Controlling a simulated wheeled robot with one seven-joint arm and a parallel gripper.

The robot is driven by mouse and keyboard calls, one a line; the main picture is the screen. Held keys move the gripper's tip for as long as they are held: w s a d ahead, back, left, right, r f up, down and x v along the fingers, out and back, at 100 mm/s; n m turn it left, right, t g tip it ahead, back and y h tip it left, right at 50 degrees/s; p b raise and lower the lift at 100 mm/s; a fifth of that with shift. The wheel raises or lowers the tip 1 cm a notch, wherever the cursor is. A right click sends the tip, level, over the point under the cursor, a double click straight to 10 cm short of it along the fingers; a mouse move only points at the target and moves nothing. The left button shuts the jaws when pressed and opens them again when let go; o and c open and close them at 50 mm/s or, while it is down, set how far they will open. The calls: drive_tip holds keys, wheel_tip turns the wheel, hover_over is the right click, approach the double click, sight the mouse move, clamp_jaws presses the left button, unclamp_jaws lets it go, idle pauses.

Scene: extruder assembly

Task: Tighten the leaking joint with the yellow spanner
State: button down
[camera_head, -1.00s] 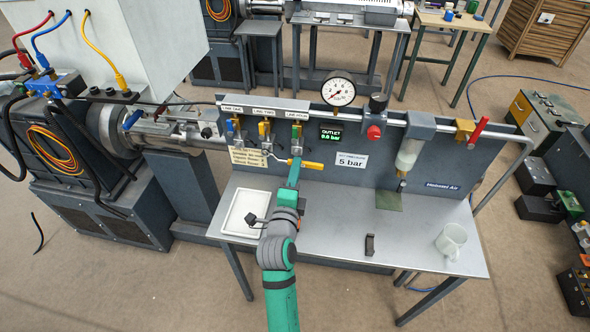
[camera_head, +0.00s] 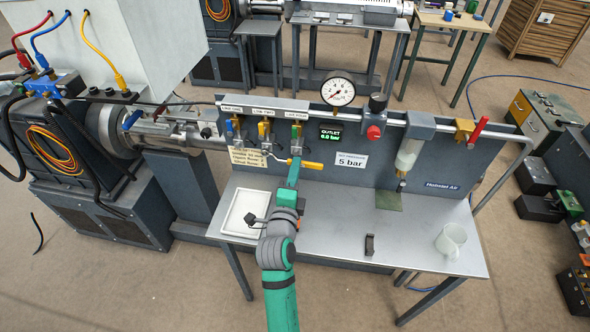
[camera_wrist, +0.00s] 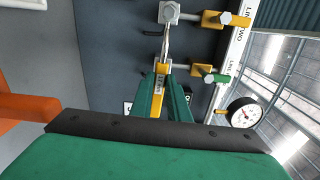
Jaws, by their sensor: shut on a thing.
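The yellow spanner (camera_head: 311,165) is held at its yellow handle by my gripper (camera_head: 293,170), in front of the grey panel. In the wrist view my gripper's green fingers (camera_wrist: 165,97) are closed around the yellow handle (camera_wrist: 155,103). The spanner's steel shaft (camera_wrist: 167,42) runs up to a silver hex joint (camera_wrist: 170,13) on the middle line. The spanner's head is at this joint; whether it sits fully around the nut is too small to tell. In the head view the middle line's yellow valve (camera_head: 264,129) is above it.
The outlet display (camera_head: 331,134) appears to read 6.0 bar. A sign (camera_head: 351,162) says 5 bar. A pressure gauge (camera_head: 338,91) stands above the panel. A white tray (camera_head: 232,222), a dark bracket (camera_head: 369,245) and a clear mug (camera_head: 451,240) are on the bench (camera_head: 330,225).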

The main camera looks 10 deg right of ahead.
drive_tip(key=shift+w+d, duration=0.1)
drive_tip(key=shift+w, duration=0.2)
drive_tip(key=shift+s+a, duration=0.2)
drive_tip(key=shift+s, duration=0.3)
idle(0.8)
